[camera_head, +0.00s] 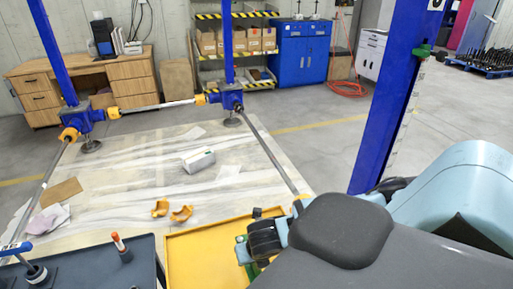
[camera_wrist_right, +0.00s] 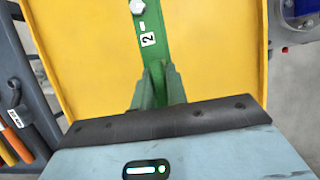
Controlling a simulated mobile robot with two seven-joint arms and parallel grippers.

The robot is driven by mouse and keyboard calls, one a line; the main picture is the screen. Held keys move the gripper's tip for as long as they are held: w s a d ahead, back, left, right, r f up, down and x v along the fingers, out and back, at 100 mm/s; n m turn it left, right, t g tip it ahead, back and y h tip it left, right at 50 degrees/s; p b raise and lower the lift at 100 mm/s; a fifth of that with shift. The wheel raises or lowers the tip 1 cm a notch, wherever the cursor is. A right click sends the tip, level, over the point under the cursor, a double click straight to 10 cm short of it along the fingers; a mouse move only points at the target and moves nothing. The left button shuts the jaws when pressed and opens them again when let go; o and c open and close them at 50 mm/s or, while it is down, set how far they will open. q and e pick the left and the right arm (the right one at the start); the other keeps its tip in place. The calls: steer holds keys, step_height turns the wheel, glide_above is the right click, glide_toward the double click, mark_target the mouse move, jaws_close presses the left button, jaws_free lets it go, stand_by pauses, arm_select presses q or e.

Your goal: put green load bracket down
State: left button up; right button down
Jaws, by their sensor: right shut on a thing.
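The green load bracket (camera_wrist_right: 150,45) is a green strip with a bolt, a white label reading "2" and upright ribs at its near end. My right gripper (camera_wrist_right: 160,118) is shut on it at the ribbed end. In the head view the gripper (camera_head: 265,240) is at the yellow tray (camera_head: 192,255), and only small parts of the bracket (camera_head: 242,252) show past it. The yellow tray (camera_wrist_right: 225,60) lies behind the bracket in the wrist view. I cannot tell whether the bracket touches it. My left gripper is not in view.
A dark tool tray (camera_head: 85,268) adjoins the yellow tray on the left. A blue post (camera_head: 385,100) with another green bracket (camera_head: 421,51) stands at the right.

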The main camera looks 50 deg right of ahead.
steer(key=shift+w+d+r, duration=0.15)
steer(key=shift+w+d, duration=0.1)
steer(key=shift+w, duration=0.3)
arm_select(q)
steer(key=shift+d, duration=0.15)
arm_select(e)
steer(key=shift+w+f, duration=0.15)
steer(key=shift+f, duration=1.65)
steer(key=c, duration=1.8)
jaws_free()
steer(key=shift+f, duration=0.2)
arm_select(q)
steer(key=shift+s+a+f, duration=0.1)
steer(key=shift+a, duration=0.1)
arm_select(e)
steer(key=o, duration=0.4)
steer(key=shift+s+r, duration=0.2)
steer(key=shift+r, duration=0.35)
steer(key=p+v, duration=0.1)
steer(key=v, duration=1)
steer(key=shift+s, duration=0.15)
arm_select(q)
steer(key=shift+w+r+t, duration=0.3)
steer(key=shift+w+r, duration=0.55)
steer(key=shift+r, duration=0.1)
